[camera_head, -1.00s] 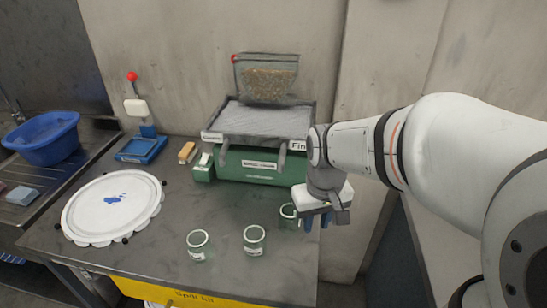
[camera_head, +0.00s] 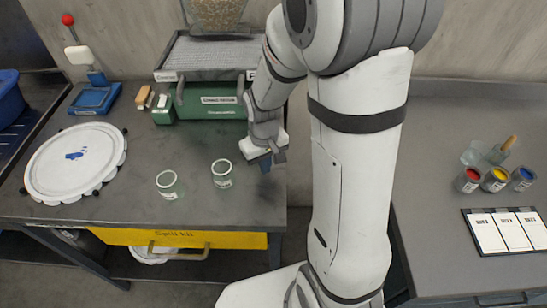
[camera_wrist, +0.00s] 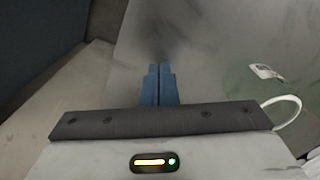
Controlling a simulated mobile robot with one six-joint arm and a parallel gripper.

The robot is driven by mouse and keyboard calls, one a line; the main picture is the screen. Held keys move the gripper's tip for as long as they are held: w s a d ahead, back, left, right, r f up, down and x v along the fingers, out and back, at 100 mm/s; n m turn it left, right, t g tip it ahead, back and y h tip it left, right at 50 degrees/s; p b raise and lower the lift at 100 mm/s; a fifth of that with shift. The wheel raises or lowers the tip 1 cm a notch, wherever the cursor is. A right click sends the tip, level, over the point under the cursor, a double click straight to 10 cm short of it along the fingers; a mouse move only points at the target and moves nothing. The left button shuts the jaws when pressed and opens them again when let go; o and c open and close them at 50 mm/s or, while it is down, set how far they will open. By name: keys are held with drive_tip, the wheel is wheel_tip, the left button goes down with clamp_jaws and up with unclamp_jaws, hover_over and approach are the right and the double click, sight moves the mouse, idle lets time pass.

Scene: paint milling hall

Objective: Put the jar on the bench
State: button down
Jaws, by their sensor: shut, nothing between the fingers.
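Two clear glass jars with white rims and small labels, a left one (camera_head: 169,185) and a right one (camera_head: 222,174), stand upright on the dark grey bench (camera_head: 200,216), near its front right part. My gripper (camera_head: 265,164) is to the right of them, low over the bench's right end. Its blue fingers are shut and empty, as the wrist view (camera_wrist: 159,84) also shows. A greenish glass jar with a white label (camera_wrist: 266,71) shows at the right of the wrist view, apart from the fingers. In the head view a third jar is not visible; my gripper may hide it.
A yellow drawer (camera_head: 180,239) is below. On a separate right-hand table (camera_head: 440,160) are paint pots (camera_head: 495,179) and sample cards (camera_head: 508,232).

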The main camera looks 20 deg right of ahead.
drive_tip(key=shift+w+a, duration=0.25)
drive_tip(key=shift+w, duration=0.8)
drive_tip(key=shift+w+a, duration=0.2)
drive_tip(key=shift+w, duration=0.75)
drive_tip(key=shift+w+a, duration=0.15)
drive_tip(key=shift+w, duration=0.75)
drive_tip(key=shift+s, duration=0.15)
